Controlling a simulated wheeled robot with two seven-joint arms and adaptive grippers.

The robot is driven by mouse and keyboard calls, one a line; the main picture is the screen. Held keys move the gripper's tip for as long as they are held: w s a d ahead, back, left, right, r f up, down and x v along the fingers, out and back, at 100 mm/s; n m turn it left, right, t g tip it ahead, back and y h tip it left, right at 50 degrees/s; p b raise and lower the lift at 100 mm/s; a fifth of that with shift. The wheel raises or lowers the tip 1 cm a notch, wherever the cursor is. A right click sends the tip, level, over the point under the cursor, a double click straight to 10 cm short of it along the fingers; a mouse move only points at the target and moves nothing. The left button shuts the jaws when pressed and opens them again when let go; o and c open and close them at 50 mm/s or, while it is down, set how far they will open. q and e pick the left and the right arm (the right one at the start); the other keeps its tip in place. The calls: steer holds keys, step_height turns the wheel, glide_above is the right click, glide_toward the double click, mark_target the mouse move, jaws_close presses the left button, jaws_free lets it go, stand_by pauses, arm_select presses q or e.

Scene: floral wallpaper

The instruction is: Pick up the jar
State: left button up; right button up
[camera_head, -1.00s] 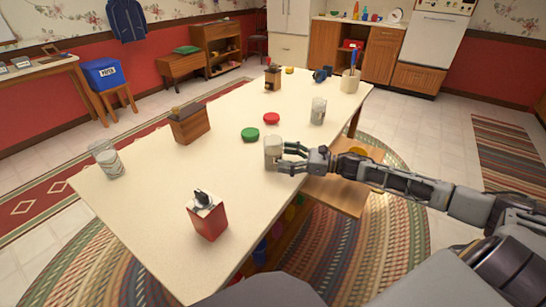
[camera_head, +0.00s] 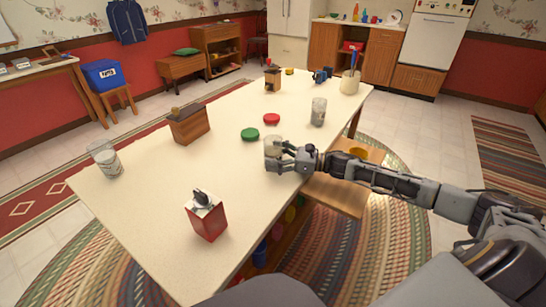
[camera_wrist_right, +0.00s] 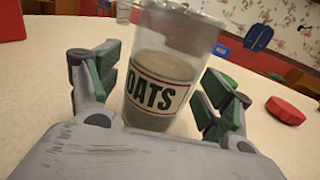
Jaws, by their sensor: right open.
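A clear jar with an "OATS" label (camera_wrist_right: 158,92) and grey-brown contents stands upright on the white table; it also shows in the head view (camera_head: 271,148). My right gripper (camera_head: 284,154) is at its near right side. In the right wrist view my right gripper (camera_wrist_right: 160,88) is open, with one finger on each side of the jar. Whether the fingers touch the glass I cannot tell. Two similar jars stand on the table, one at the left (camera_head: 106,160) and one farther right (camera_head: 318,112). My left gripper is not in view.
A green lid (camera_head: 250,134) and a red lid (camera_head: 271,118) lie just behind the jar. A red box with a dark top (camera_head: 208,221) stands near the front edge.

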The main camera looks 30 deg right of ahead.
steer(key=shift+c, duration=0.3)
steer(key=c, duration=1.1)
steer(key=shift+r, duration=0.1)
steer(key=shift+r, duration=0.8)
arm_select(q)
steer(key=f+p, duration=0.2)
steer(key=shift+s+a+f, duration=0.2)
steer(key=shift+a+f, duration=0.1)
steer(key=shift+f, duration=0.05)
arm_select(e)
step_height(320, 180, up, 8)
steer(key=shift+r, duration=0.2)
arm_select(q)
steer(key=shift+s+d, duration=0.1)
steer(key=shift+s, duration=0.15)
